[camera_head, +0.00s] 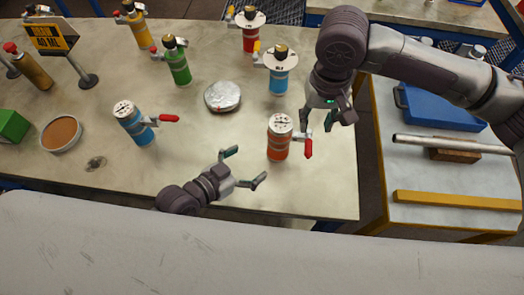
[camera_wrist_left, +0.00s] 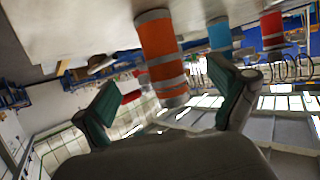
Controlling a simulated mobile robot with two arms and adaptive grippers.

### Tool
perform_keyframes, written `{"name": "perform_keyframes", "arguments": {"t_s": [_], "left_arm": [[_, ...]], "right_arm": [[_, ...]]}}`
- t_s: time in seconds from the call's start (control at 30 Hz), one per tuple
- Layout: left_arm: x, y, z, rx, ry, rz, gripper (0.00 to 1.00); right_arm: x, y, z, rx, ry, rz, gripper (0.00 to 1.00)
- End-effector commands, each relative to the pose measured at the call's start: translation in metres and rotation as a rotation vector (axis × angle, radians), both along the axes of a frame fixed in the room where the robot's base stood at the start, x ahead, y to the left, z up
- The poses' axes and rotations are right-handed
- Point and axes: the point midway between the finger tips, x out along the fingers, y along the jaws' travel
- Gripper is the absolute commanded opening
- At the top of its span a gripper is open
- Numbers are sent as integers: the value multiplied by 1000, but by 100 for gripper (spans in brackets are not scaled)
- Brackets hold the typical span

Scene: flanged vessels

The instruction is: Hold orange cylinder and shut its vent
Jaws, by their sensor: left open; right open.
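The orange cylinder (camera_head: 279,145) stands upright near the front right of the table, with a white gauge-like top and a red lever (camera_head: 308,148) on its right side. In the left wrist view, the orange cylinder (camera_wrist_left: 163,58) appears inverted, ahead of and between the fingers. My left gripper (camera_head: 246,167) is open and empty, to the left and front of the cylinder, apart from it; its green-padded fingers show in the wrist view (camera_wrist_left: 165,100). My right gripper (camera_head: 320,118) is open, above and just right of the cylinder, near the lever.
A blue cylinder (camera_head: 136,126) with a red lever stands left; another blue one (camera_head: 278,80) stands behind. Green (camera_head: 180,68), yellow (camera_head: 141,34) and red (camera_head: 249,38) vessels stand farther back. A foil-like round item (camera_head: 222,96) lies mid-table. A side bench holds a blue case (camera_head: 440,108).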

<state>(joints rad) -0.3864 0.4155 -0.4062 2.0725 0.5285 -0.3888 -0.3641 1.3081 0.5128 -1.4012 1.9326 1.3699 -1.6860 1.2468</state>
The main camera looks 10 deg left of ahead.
Motion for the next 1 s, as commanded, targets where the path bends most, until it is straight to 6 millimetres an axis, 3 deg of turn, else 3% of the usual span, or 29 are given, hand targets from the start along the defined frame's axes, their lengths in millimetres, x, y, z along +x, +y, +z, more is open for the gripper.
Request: {"name": "perform_keyframes", "arguments": {"t_s": [0.6, 1.0], "left_arm": [[80, -64, -42, -3, 3, 1, 96], [91, -74, -49, -1, 2, 0, 96]], "right_arm": [[0, 0, 0, 0, 0, 0, 42], [0, 0, 0, 0, 0, 0, 42]]}}
